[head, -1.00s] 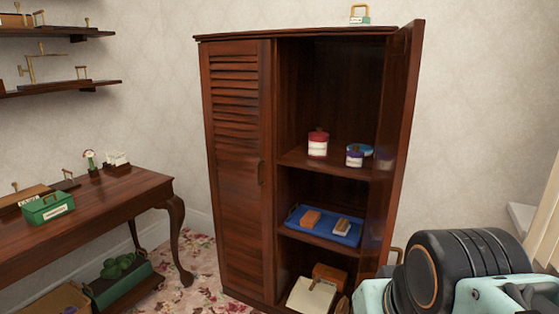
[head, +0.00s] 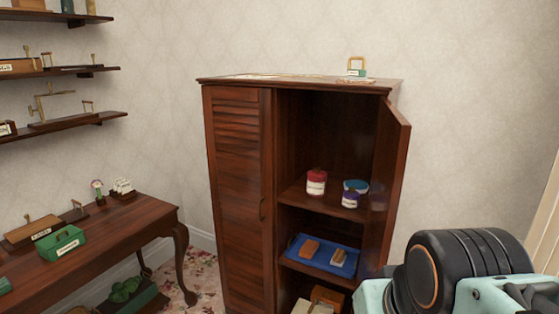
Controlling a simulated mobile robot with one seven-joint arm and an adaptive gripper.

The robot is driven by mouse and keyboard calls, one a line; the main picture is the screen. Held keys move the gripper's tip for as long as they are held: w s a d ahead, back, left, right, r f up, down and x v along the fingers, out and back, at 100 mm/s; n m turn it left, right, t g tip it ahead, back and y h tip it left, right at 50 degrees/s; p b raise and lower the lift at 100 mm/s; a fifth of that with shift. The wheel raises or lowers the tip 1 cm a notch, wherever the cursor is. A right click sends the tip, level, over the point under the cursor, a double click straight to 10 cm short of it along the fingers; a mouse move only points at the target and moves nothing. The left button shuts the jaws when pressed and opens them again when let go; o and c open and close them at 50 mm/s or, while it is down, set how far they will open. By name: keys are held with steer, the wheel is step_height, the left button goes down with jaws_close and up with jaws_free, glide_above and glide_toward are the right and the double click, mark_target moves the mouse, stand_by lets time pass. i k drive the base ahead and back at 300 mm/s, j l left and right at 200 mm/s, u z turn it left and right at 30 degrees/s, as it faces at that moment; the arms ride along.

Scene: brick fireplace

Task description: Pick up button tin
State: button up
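A red-and-white round tin (head: 316,182) stands on the upper shelf of the open wardrobe. A purple-and-white round tin (head: 350,199) stands to its right, in front of a round blue item (head: 356,185). I cannot tell which of these is the button tin, as the labels are too small to read. Part of my arm shows at the lower right, in front of and to the right of the wardrobe. My gripper's fingers are not in view.
The wardrobe (head: 236,190) has its right door (head: 391,150) swung open. A blue tray (head: 296,243) with small blocks lies on the shelf below. A desk (head: 110,222) with a green box (head: 60,243) stands at left, under wall shelves (head: 60,130).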

mark_target(316, 187)
steer(key=i+l+u, duration=0.1)
steer(key=l+u, duration=0.15)
steer(key=l, duration=0.6)
steer(key=l+u, duration=0.3)
steer(key=l, duration=0.55)
steer(key=i+j+z, duration=0.15)
steer(key=j, duration=0.25)
steer(key=i+j+z, duration=0.15)
steer(key=j, duration=0.25)
steer(key=j+z, duration=0.15)
steer(key=j, duration=0.3)
steer(key=i+j+z, duration=0.15)
steer(key=j, duration=0.3)
